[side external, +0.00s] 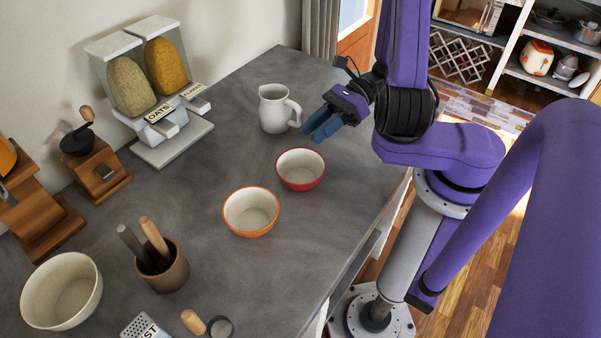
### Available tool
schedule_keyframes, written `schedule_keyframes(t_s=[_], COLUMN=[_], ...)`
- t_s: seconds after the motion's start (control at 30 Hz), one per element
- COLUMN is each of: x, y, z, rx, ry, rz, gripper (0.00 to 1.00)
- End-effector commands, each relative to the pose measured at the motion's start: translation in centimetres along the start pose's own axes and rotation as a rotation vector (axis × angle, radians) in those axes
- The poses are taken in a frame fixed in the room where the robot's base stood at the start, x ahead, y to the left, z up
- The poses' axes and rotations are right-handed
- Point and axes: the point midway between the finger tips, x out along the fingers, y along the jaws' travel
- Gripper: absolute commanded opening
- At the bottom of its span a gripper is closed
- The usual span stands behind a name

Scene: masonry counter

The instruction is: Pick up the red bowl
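The red bowl (300,170) stands upright on the grey counter, with a cream inside and a red outside. It looks empty. An orange bowl (251,212) of similar shape stands close to it, to the lower left. My gripper (316,130) is above the counter, up and to the right of the red bowl in the picture, and apart from it. Its blue fingers point down and to the left. They overlap in this view, so the gap between them cannot be made out.
A white pitcher (277,109) stands just behind the red bowl. A dispenser (150,80), grinder (95,169), utensil crock (163,268) and large cream bowl (61,291) stand leftward. The counter (335,220) is clear right of the bowls, up to its edge.

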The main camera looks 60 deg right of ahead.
Motion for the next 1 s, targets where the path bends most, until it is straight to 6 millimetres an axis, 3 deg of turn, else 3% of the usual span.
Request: schedule_keyframes(t_s=[0.1,0.37,0.7,1.0], x=[1.3,2.4,6.2,7.1], y=[0.0,0.0,0.0,-0.1], z=[0.0,0.0,0.1,0.1], rx=[-0.001,-0.001,-0.001,-0.002], ry=[0.0,0.0,0.0,0.001], rz=[0.002,0.002,0.003,-0.001], gripper=[0.34,0.34,0.34,0.34])
